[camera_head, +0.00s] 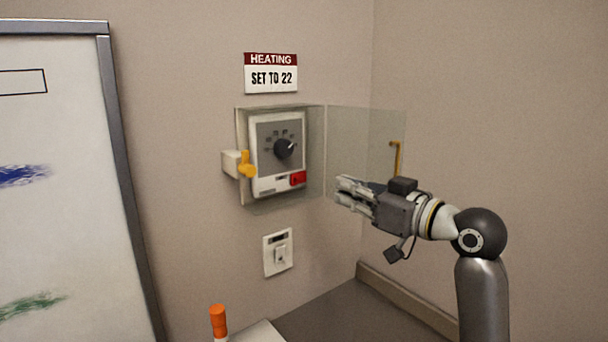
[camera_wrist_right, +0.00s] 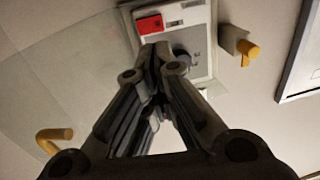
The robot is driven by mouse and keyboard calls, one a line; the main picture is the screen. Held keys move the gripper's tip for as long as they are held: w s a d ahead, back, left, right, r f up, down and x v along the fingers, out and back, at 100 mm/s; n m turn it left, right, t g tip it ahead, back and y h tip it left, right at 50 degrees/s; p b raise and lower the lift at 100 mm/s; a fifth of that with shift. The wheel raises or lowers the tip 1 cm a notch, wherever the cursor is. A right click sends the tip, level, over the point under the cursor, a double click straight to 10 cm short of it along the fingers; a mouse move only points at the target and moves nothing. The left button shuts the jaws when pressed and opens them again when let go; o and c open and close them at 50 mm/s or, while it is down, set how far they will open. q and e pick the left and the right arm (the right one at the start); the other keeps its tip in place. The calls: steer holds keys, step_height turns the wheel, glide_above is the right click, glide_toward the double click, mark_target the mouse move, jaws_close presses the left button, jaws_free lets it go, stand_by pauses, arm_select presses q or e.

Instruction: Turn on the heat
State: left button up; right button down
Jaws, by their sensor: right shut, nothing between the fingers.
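The thermostat (camera_head: 262,172) is a white wall unit with a grey face, a black dial (camera_head: 284,149) and a red switch (camera_head: 298,179) at its lower right. It sits inside a clear box whose clear door (camera_head: 365,125) stands swung open to the right, with a yellow handle (camera_head: 396,158). My right gripper (camera_head: 340,190) is shut and empty, to the right of the thermostat and apart from it in the head view. In the right wrist view, the shut fingertips (camera_wrist_right: 162,52) overlap the thermostat's face near the red switch (camera_wrist_right: 149,25) and partly hide the dial. My left gripper is not in view.
A sign (camera_head: 271,73) above reads "HEATING SET TO 22". A yellow latch (camera_head: 246,164) is at the box's left side. A light switch (camera_head: 278,252) is below. A whiteboard (camera_head: 70,180) is at left; an orange-capped object (camera_head: 218,321) is at the bottom.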

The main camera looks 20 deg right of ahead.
mark_target(294, 174)
steer(key=p+x, duration=0.3)
steer(key=x, duration=0.7)
steer(key=shift+a+r+p, duration=0.1)
steer(key=shift+p, duration=0.2)
steer(key=shift+x, duration=0.85)
